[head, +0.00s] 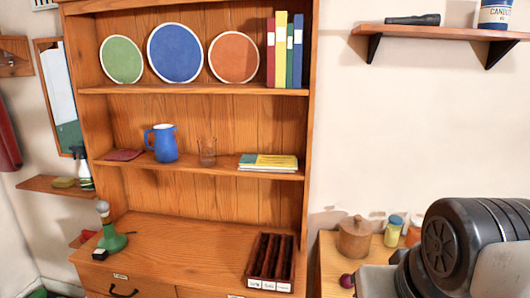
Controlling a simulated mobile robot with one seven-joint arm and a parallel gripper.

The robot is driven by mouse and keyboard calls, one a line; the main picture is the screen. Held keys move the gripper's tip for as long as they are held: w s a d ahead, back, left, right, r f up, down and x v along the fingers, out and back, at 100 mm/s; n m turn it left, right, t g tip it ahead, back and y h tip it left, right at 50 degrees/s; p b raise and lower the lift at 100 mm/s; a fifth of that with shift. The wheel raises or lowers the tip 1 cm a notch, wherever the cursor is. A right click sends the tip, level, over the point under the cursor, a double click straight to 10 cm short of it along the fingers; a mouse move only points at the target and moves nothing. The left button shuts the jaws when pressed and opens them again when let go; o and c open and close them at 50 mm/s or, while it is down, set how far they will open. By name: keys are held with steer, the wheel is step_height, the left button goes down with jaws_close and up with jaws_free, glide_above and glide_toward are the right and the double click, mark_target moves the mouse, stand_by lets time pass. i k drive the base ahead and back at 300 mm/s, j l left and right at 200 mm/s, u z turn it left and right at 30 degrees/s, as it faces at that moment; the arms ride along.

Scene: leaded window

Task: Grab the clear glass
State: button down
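The clear glass (207,152) stands upright on the middle shelf of the wooden hutch (150,180). It is see-through, and the wood shows through it. A blue jug (163,143) stands to its left, and a stack of books or papers (268,162) lies to its right, both apart from it. My arm shows large and dark at the lower right of the head view, well away from the glass. My gripper's fingers are not visible.
Plates and upright books (284,50) fill the shelf above. A side cabinet at right holds a brown pot (355,238) and jars. The shelf front before the glass is clear.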

mark_target(207, 147)
steer(key=i+j+z, duration=0.1)
steer(key=j, duration=0.45)
steer(key=i+j+z, duration=0.1)
steer(key=j, duration=0.5)
steer(key=i+j+z, duration=0.1)
steer(key=j, duration=0.5)
steer(key=i+j, duration=0.15)
steer(key=j, duration=0.45)
steer(key=i+l+z, duration=0.05)
